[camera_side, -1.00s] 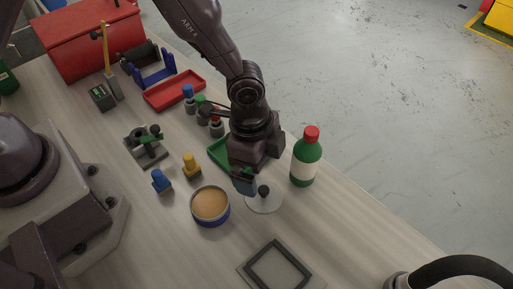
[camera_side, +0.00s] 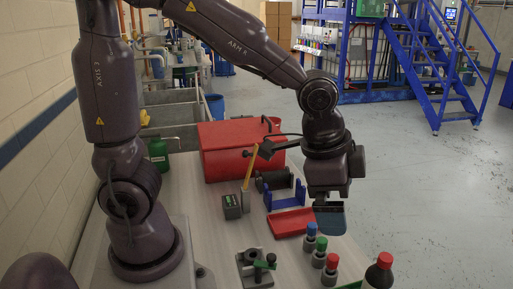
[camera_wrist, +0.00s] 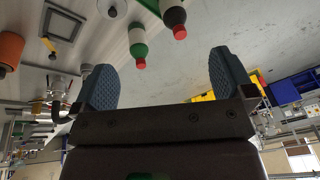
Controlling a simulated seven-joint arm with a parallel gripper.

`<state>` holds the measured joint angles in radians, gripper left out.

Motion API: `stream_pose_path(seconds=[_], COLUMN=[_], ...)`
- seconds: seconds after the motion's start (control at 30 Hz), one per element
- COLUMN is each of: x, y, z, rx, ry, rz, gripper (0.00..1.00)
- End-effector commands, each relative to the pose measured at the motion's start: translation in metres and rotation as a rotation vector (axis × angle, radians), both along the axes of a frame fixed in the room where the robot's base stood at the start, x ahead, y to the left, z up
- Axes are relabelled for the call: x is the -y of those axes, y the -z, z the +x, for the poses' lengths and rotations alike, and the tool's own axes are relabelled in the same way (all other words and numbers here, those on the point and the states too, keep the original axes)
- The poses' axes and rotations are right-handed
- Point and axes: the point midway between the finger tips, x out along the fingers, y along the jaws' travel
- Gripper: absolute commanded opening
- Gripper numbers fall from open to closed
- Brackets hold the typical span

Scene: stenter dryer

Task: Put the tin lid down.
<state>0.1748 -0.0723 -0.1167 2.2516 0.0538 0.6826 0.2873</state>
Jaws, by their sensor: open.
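My gripper (camera_side: 330,218) is raised above the far part of the bench, near the red tray, in the side view. In the wrist view its two blue-grey pads (camera_wrist: 160,80) stand wide apart with nothing between them. The tin lid and the open tin are outside the side view now. In the wrist view a pale round thing (camera_wrist: 112,8) is cut off by the top edge; I cannot tell whether it is the lid.
A red tray (camera_side: 290,222), blue stand (camera_side: 287,195) and red box (camera_side: 232,160) are on the bench. Several small colour-topped bottles (camera_side: 318,255) and a red-capped bottle (camera_side: 379,274) stand at the front right. Open floor (camera_side: 430,190) lies to the right.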

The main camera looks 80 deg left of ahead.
Motion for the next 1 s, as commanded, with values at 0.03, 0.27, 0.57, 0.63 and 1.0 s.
stream_pose_path(seconds=[0.03,0.27,0.57,0.63,1.0], x=[-0.016,-0.067,-0.085,-0.085,-0.085], y=[-0.019,-0.062,-0.073,-0.073,-0.073], z=[-0.011,-0.071,-0.107,-0.108,-0.107], rx=[0.037,0.140,0.191,0.191,0.192], ry=[-0.080,-0.410,-0.581,-0.586,-0.583], rz=[-0.017,-0.116,-0.196,-0.197,-0.196], gripper=[1.00,1.00,1.00,1.00,1.00])
